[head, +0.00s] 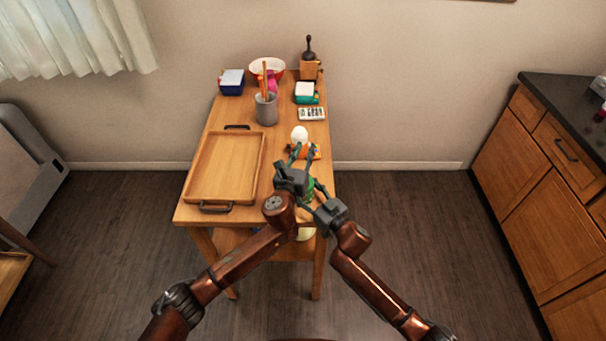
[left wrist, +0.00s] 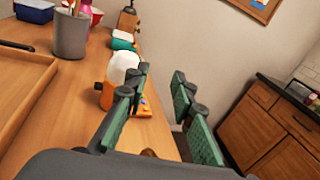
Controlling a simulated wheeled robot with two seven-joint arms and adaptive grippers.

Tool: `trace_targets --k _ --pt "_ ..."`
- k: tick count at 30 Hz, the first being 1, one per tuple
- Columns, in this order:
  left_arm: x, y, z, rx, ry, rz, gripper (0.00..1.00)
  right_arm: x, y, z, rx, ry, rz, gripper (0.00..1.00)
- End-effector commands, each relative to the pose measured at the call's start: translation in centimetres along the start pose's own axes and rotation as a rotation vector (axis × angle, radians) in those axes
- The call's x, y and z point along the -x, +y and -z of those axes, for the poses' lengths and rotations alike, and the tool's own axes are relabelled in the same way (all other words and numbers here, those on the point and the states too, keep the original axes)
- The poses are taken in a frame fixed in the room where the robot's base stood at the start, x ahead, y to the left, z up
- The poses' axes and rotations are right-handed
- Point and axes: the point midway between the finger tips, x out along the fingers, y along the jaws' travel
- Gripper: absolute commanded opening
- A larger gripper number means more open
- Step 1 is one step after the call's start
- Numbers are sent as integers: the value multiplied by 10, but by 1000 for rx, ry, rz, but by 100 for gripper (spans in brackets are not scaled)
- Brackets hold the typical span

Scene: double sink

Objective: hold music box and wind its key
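An orange object with a white rounded top (head: 300,134) stands on the right side of the table; it also shows in the left wrist view (left wrist: 125,68). A low orange piece with coloured dots (left wrist: 144,106) lies beside it. I cannot tell for sure whether these are the music box, and I see no key clearly. My left gripper (head: 302,152) is open just in front of them; its spread fingers (left wrist: 160,85) have nothing clearly between them. My right gripper (head: 316,192) is close by at the table's right edge; its fingers are partly hidden. A green patch shows there.
A wooden tray (head: 206,192) covers the table's left half. A grey cup (head: 266,112), a red-and-white bowl (head: 281,66), a blue box (head: 231,88), a teal box (head: 305,99) and a wooden grinder-like box (head: 309,70) stand behind. Cabinets (head: 545,150) are at right.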

Motion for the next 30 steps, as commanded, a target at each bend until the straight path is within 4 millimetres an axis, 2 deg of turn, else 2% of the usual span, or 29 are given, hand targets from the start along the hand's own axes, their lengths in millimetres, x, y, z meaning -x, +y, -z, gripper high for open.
trace_targets --k 1,8,11,18,24,27,30 --pt "1 -10 -1 12 12 -44 23 0 0 0 0 -1 -1 24" --pt "22 -35 2 50 92 -289 23 0 0 0 0 -1 -1 24" --pt "41 -47 3 61 132 -393 23 0 0 0 0 -1 -1 24" --pt "101 -76 4 72 227 -616 23 0 0 0 0 -1 -1 24" --pt "140 -90 3 71 277 -730 23 0 0 0 0 -1 -1 24" --pt "149 -92 3 70 289 -756 23 0 0 0 0 -1 -1 24" --pt "149 -90 4 69 289 -767 23 0 0 0 0 -1 -1 24"
